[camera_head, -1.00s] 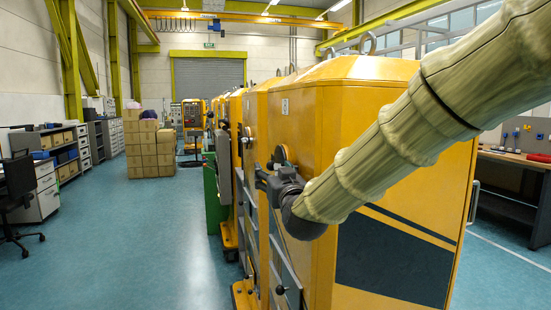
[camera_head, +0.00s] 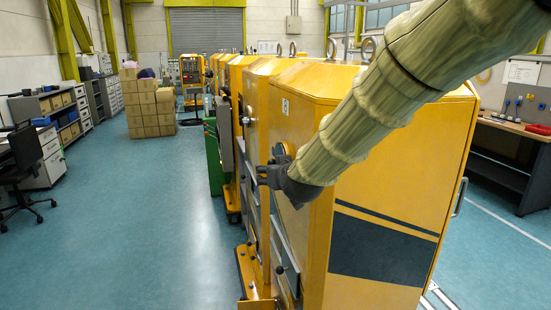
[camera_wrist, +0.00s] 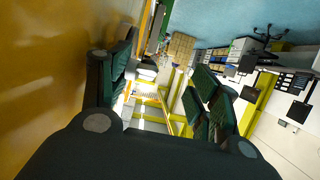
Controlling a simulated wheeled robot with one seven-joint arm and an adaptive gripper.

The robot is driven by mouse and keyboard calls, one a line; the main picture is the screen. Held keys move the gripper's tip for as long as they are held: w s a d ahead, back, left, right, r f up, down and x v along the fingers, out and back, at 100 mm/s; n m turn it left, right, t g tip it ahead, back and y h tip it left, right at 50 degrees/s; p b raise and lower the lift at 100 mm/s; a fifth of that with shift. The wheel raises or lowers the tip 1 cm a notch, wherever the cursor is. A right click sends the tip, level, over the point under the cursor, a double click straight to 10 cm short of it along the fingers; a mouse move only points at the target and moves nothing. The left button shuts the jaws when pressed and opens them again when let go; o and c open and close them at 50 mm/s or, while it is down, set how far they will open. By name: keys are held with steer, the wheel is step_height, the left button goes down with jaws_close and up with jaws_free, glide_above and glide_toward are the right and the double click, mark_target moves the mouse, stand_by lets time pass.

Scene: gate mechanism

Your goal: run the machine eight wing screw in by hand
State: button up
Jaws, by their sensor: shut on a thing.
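The nearest yellow machine (camera_head: 295,130) has a small label near its top that looks like an 8. My gripper (camera_head: 262,177) is at this machine's left face, reached from the right by my sleeved arm. In the wrist view my gripper (camera_wrist: 165,88) shows dark green ribbed finger pads on both sides, with the yellow machine face along the left. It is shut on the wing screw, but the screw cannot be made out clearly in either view. How deep the screw sits cannot be told. A dark round fitting (camera_head: 281,150) shows just above the gripper.
More yellow machines (camera_head: 228,75) stand in a row behind. Grey rails and a small black knob (camera_head: 280,270) are low on the near machine's left side. Stacked cardboard boxes (camera_head: 148,105) stand farther back. The blue floor (camera_head: 150,230) to the left is clear.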

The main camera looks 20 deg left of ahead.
steer(key=p, duration=0.2)
steer(key=r+g+p, duration=0.1)
steer(key=shift+s+a+p, duration=0.1)
steer(key=shift+a+p, duration=0.15)
steer(key=shift+p, duration=0.15)
steer(key=shift+f+g+h+p, duration=0.3)
steer(key=shift+h, duration=0.1)
steer(key=shift+w+d, duration=0.2)
steer(key=shift+d, duration=0.1)
steer(key=shift+c, duration=0.7)
steer(key=shift+w+d, duration=0.7)
steer(key=shift+d, duration=0.35)
